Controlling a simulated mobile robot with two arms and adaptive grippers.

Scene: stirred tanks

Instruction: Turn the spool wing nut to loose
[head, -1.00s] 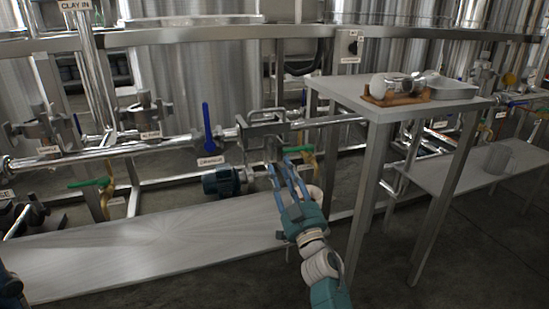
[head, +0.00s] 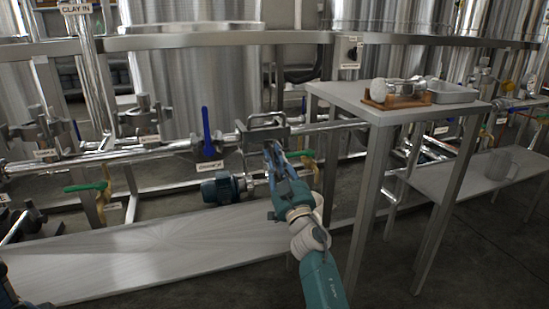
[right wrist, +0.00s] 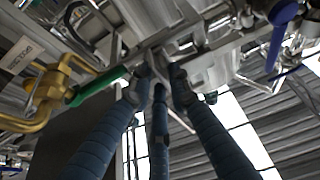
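My right gripper (head: 272,148), with blue segmented fingers, reaches up to the underside of a grey metal bracket-like fitting (head: 262,130) on the horizontal pipe. In the right wrist view, its fingertips (right wrist: 160,80) come close together around or against a small grey metal part. I cannot tell whether they grip it. I cannot make out the spool wing nut clearly; the fingers and fitting may hide it. Two clamp-like fittings, one at the far left (head: 42,132) and one beside it (head: 140,120), stand on the pipe. My left gripper is not clearly seen.
A blue upright valve handle (head: 207,132) stands left of the fitting. Below are a blue motor (head: 220,190) and a low bench (head: 130,250). A tall side table (head: 340,95) stands close right of my arm. A green-handled valve shows in the right wrist view (right wrist: 98,85).

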